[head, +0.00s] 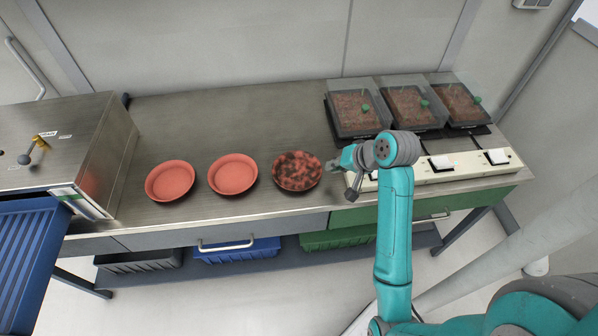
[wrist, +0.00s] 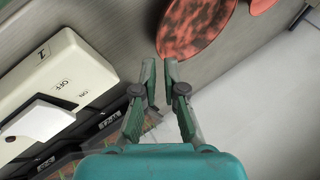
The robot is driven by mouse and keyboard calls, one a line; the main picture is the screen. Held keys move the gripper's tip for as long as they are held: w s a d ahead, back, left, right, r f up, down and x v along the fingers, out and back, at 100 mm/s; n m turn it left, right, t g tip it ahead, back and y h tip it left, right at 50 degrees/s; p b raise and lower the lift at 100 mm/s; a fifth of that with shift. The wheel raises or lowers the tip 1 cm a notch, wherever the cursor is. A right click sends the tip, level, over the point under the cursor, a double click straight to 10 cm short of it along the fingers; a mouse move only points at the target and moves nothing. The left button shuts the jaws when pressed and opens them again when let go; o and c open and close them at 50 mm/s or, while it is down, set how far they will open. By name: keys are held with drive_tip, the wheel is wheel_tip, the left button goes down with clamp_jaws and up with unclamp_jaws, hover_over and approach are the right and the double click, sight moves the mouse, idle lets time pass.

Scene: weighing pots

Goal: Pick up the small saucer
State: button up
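Three round saucers stand in a row on the steel bench: a plain terracotta one at the left (head: 170,181), a plain one in the middle (head: 233,174), and a dark-mottled one at the right (head: 297,171). They look close in size, so I cannot tell which is the small one. In the wrist view the mottled saucer (wrist: 195,27) lies just beyond my fingertips, with part of a plain saucer (wrist: 262,5) at the top edge. My gripper (head: 333,165) is right of the mottled saucer, apart from it. Its fingers (wrist: 159,75) have a narrow empty gap between them.
Several clear-lidded soil trays (head: 355,110) stand at the back right. In front of them is a cream switch panel (head: 445,166), close to my gripper. A steel cabinet (head: 75,150) stands at the left. Bench (head: 220,115) behind the saucers is clear.

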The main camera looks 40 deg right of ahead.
sight(322, 175)
drive_tip(key=shift+x, duration=3.45)
drive_tip(key=shift+d, duration=0.15)
clamp_jaws()
drive_tip(key=shift+r, duration=0.1)
